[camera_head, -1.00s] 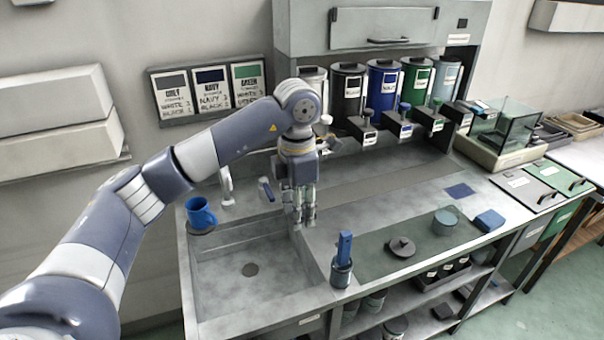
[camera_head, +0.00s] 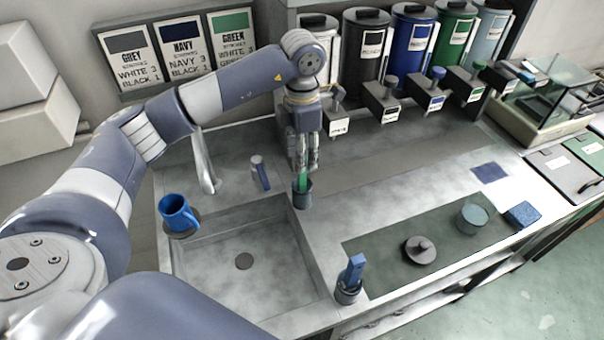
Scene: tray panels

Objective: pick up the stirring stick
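The fingers hide the top of the stick. I cannot tell whether they are closed on it or only around it. My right gripper is not in view.
A blue mug (camera_head: 178,213) stands left of the sink (camera_head: 270,281). Paint canisters (camera_head: 411,43) with dispensers line the back. A dark lidded disc (camera_head: 420,250) lies on the mat (camera_head: 379,251).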

